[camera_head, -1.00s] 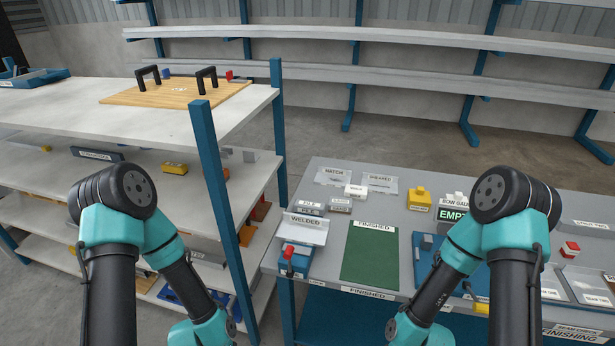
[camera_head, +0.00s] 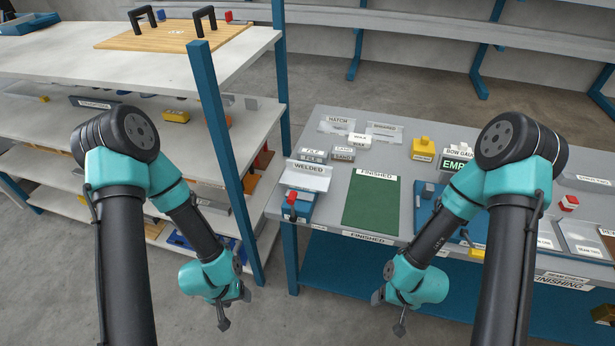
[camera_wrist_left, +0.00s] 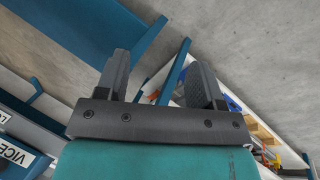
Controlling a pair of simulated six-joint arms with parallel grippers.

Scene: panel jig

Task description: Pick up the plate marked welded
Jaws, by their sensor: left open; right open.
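The plate marked WELDED (camera_head: 306,178) is a pale, flat piece at the left end of the grey workbench (camera_head: 335,228), with its label on its upper part. It sits just behind a blue vice (camera_head: 298,206) with a red part on top. My left gripper (camera_head: 232,310) hangs low in front of the shelf rack, left of and below the bench, apart from the plate. In the left wrist view my left gripper (camera_wrist_left: 160,85) is open and empty. My right gripper (camera_head: 392,305) hangs in front of the bench's front edge, open and away from the plate.
A green mat labelled FINISHED (camera_head: 371,205) lies right of the plate. Small labelled blocks (camera_head: 328,155) and clear plates (camera_head: 384,132) lie behind. A blue rack post (camera_head: 226,160) stands between my left arm and the bench. A wooden board with black handles (camera_head: 172,34) lies on the top shelf.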

